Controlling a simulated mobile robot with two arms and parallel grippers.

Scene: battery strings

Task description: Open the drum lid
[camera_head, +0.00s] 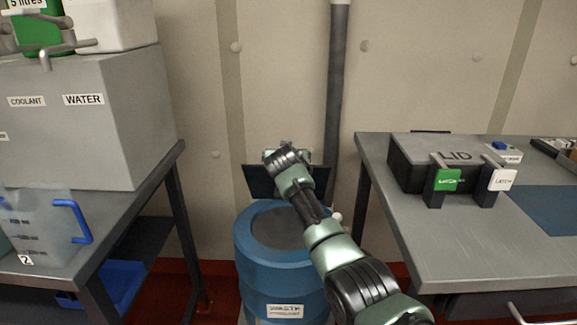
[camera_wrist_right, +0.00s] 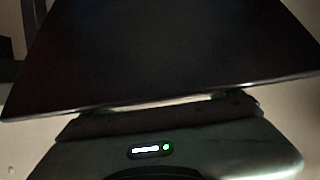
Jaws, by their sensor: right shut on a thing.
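The blue waste drum (camera_head: 266,265) stands on the floor between the two benches. Its top shows a blue rim around a dark grey round area. The drum lid (camera_head: 257,183) is a dark flat panel standing up behind the drum's rim, partly hidden by my right arm. In the right wrist view the lid (camera_wrist_right: 170,50) fills the upper part as a dark plate close to the gripper. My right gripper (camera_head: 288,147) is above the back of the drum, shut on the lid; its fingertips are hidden. My left gripper is not in view.
The left bench carries a grey tank (camera_head: 85,125) and a jug (camera_head: 35,230). A vertical pipe (camera_head: 338,90) runs up the wall behind.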

